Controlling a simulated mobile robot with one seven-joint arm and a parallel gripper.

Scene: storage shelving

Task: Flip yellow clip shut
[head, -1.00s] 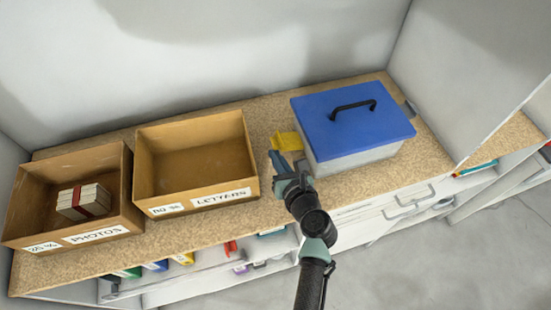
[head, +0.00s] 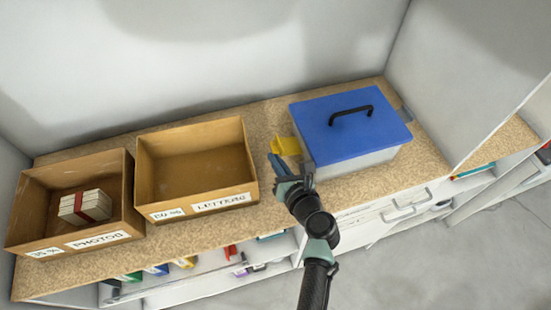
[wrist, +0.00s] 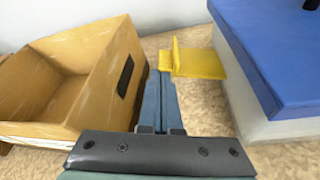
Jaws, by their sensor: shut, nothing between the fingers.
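The yellow clip (head: 286,146) sits at the left side of the white box (head: 372,160) with a blue lid (head: 350,122). In the wrist view the clip (wrist: 200,63) sticks out sideways from the box wall, with a flat plate and a raised flap at its left end. It stands open, away from the lid. My gripper (head: 272,158) is shut and empty, its blue fingers together at the clip's outer left end. In the wrist view the fingertips (wrist: 160,76) are just left of the raised flap; I cannot tell whether they touch it.
An open cardboard box labelled Letters (head: 222,200) stands close left of my gripper. A Photos box (head: 95,238) with a tied bundle (head: 86,206) stands farther left. The speckled shelf top (head: 262,120) is bare behind the clip. A grey wall stands behind.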

